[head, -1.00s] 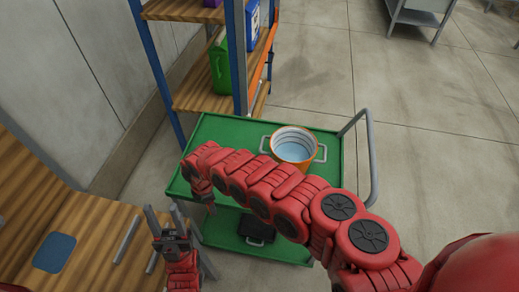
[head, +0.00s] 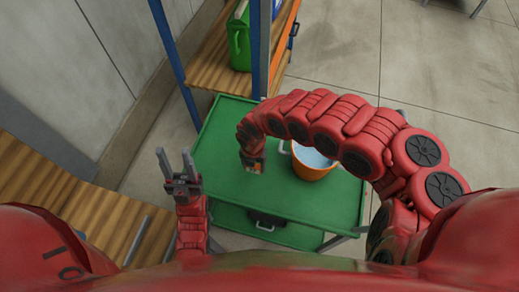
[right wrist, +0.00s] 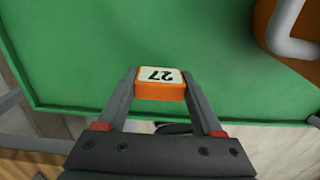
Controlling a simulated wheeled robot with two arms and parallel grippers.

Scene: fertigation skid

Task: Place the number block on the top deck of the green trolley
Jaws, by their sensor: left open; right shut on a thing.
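The number block (right wrist: 160,90) is orange with a white top face marked 27. In the right wrist view it sits between the fingertips of my right gripper (right wrist: 158,84), which is shut on it. The green deck (right wrist: 220,60) of the trolley lies beneath; I cannot tell whether the block touches it. In the head view my right gripper (head: 252,164) points down over the middle of the trolley's green top deck (head: 220,150), with the block mostly hidden. My left gripper (head: 175,157) is open and empty, pointing up just left of the trolley.
An orange bucket (head: 312,172) with pale contents stands on the deck right of my right gripper, partly behind my arm. A wooden shelf (head: 215,72) with a green canister (head: 239,45) stands behind. A dark item (head: 266,221) is on the lower deck. A wooden bench (head: 90,215) is at left.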

